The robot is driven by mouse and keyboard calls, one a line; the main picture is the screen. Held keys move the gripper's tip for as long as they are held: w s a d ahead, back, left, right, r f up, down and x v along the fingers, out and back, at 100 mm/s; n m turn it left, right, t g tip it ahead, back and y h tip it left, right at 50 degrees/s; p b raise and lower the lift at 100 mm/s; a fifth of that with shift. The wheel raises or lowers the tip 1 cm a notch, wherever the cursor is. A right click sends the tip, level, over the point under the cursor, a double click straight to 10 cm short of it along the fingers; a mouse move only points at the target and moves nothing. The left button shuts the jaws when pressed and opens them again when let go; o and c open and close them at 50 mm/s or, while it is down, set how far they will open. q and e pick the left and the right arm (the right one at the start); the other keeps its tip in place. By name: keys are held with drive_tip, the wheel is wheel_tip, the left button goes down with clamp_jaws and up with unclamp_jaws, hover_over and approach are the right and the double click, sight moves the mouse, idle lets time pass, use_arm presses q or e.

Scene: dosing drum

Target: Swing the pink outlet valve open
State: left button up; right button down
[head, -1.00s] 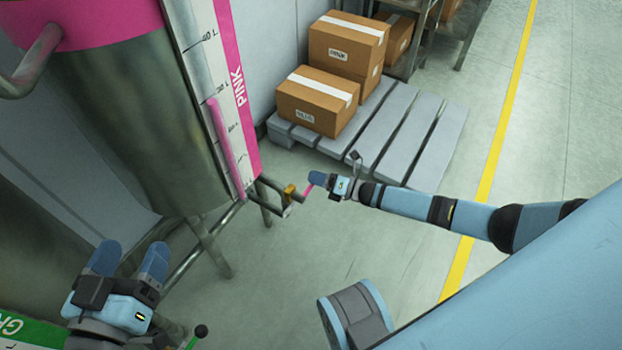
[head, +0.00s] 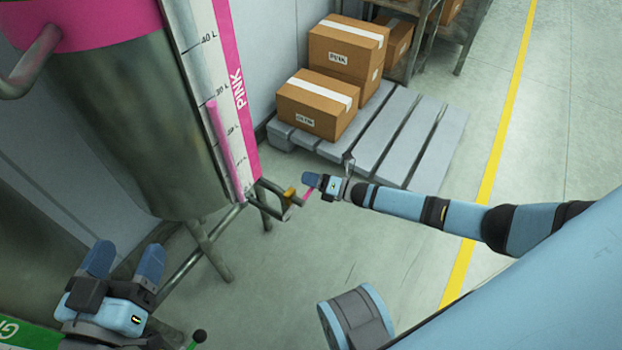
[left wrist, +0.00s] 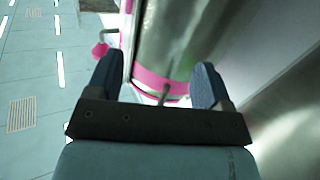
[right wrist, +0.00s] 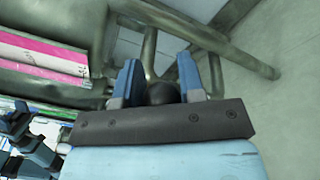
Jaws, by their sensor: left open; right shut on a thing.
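The pink drum (head: 150,130) stands at the left of the head view. Its outlet pipe at the bottom carries a brass-coloured valve (head: 290,194) with a short pink lever (head: 309,193). My right gripper (head: 312,181) is at the lever's outer end and shut on it. In the right wrist view a dark round knob (right wrist: 163,92) sits between the fingers; the pink of the lever is hidden there. My left gripper (head: 122,262) is open and empty, low at the left in front of the drum; its fingers also show apart in the left wrist view (left wrist: 155,82).
A pink level tube (head: 222,140) runs up the drum's scale. A grey pallet (head: 400,135) with cardboard boxes (head: 315,105) stands behind the valve. A black-knobbed handle (head: 199,336) and green band (head: 20,333) are at bottom left.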

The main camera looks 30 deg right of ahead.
use_arm(q)
drive_tip(key=shift+r, duration=0.1)
drive_tip(key=shift+s+d+n+p, duration=0.2)
drive_tip(key=shift+s+n+p, duration=0.15)
drive_tip(key=shift+p, duration=0.2)
use_arm(e)
drive_tip(key=s+a+r+n+h, duration=0.4)
drive_tip(key=a+r+n, duration=0.3)
drive_tip(key=n, duration=0.8)
drive_tip(key=shift+s+r+n, duration=0.2)
drive_tip(key=shift+r+n, duration=0.1)
drive_tip(key=shift+n, duration=0.1)
